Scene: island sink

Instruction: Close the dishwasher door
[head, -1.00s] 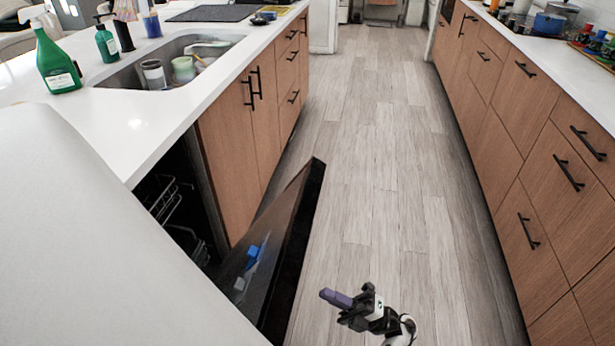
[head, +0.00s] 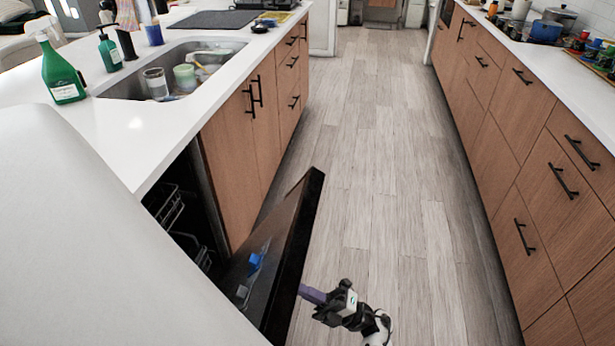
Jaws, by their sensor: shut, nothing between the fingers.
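The dishwasher door (head: 292,258) is partly open. It leans out from the island at the lower middle of the head view, with its dark inner side facing left and a blue detergent part on it. The dishwasher's dark opening with wire racks (head: 170,212) shows to its left. My gripper (head: 303,291) is at the bottom, just right of the door. Its purple fingers are shut and empty, and their tips are at the door's outer face. I cannot tell whether they touch it. The door's lower part is hidden behind a large white surface.
The white island counter (head: 150,125) holds a sink (head: 178,75), a green spray bottle (head: 60,70) and other items. Wooden drawers (head: 530,160) line the right side. The wood floor (head: 385,180) between is clear.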

